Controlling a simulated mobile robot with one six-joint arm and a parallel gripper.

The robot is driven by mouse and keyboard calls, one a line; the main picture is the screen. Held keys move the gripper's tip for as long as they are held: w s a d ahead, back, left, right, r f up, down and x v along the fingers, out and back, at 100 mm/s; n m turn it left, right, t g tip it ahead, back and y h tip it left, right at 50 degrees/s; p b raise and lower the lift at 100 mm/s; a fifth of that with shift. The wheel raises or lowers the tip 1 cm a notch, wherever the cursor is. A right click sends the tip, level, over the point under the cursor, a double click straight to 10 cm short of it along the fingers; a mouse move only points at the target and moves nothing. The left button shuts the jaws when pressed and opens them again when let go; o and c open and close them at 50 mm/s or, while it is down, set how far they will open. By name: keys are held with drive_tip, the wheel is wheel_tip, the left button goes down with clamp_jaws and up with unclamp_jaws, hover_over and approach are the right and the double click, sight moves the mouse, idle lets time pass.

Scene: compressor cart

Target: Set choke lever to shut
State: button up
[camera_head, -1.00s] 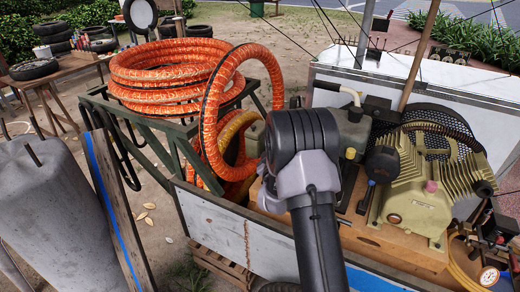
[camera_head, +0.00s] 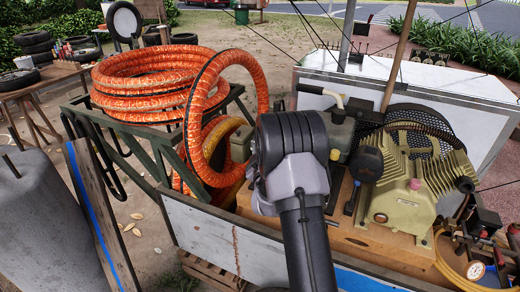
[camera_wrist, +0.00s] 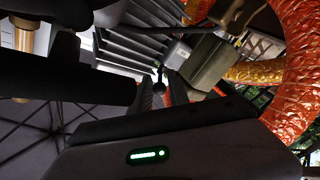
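In the wrist view, my gripper (camera_wrist: 159,92) shows as two dark fingers beyond the dark housing with a green light. The fingers look apart, with a narrow gap between them. A small black knob (camera_wrist: 158,69) on a thin stem shows just past the fingertips; it may be the choke lever, but I cannot confirm that or read its setting. No contact with it is visible. In the head view, my arm's wrist hides the gripper and the part of the engine (camera_head: 341,128) in front of it. The tan compressor (camera_head: 409,200) stands to the right.
Orange hose coils (camera_head: 150,82) rest on a green frame (camera_head: 135,135) left of my arm. A black round-topped part (camera_head: 367,163) and a white-handled pipe (camera_head: 320,92) stand close to my wrist. The cart's white side panel (camera_head: 205,228) runs along the near edge.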

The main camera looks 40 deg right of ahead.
drive_tip(key=v, duration=1.7)
drive_tip(key=shift+s+a, duration=0.15)
drive_tip(key=shift+s, duration=0.05)
